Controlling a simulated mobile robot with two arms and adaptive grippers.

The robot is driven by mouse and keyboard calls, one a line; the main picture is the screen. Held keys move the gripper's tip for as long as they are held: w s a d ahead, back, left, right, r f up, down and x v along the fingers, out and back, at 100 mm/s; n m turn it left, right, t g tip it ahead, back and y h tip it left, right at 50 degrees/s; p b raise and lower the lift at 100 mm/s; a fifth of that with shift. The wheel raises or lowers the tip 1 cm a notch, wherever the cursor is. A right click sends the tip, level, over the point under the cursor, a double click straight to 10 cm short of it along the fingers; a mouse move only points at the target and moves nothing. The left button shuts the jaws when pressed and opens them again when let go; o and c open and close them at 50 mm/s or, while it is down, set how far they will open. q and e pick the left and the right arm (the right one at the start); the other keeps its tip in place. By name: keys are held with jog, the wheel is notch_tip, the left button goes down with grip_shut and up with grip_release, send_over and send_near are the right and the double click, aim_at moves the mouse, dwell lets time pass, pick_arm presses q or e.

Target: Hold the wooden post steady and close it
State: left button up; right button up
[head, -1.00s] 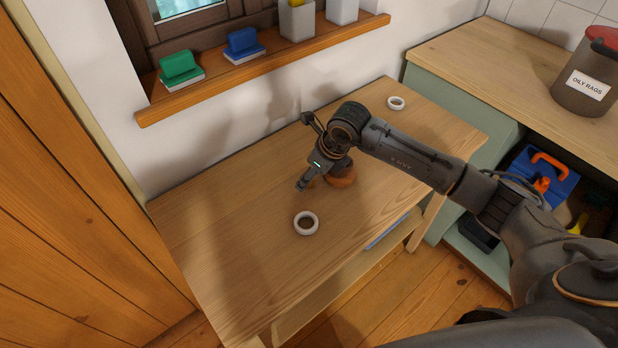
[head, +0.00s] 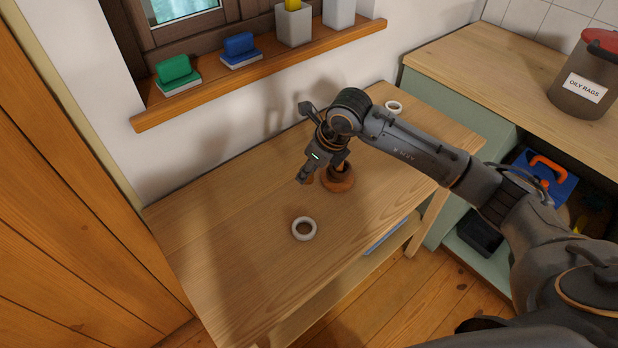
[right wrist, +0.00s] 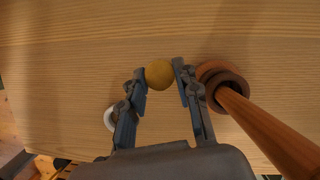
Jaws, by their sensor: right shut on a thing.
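The wooden post (right wrist: 262,122) is a reddish-brown rod rising from a round stepped base (right wrist: 222,85), at the right in the right wrist view. In the head view its base (head: 339,182) stands on the wooden table, and most of the rod is hidden behind my right wrist. My right gripper (right wrist: 160,77) is shut on a round ochre wooden ball (right wrist: 159,73), held between the fingertips. The fingers are beside the post, left of its base, and not around it. In the head view the right gripper (head: 304,178) points down over the table. My left gripper is not in view.
A white ring (head: 304,229) lies on the table (head: 225,235) in front of the gripper, another (head: 394,107) at the far corner. A windowsill (head: 210,87) with sponges runs behind. A counter with an oily-rags bin (head: 583,85) stands right. The table's left part is clear.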

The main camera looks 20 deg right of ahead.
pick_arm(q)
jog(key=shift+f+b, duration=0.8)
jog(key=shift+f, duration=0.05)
pick_arm(e)
jog(key=s+a+r, duration=0.2)
jog(key=s+r, duration=0.2)
jog(key=s, duration=0.2)
jog(key=s+a+r, duration=0.2)
jog(key=s+r, duration=0.3)
jog(key=s, duration=0.2)
jog(key=shift+a+r, duration=0.15)
jog(key=shift+a, duration=0.1)
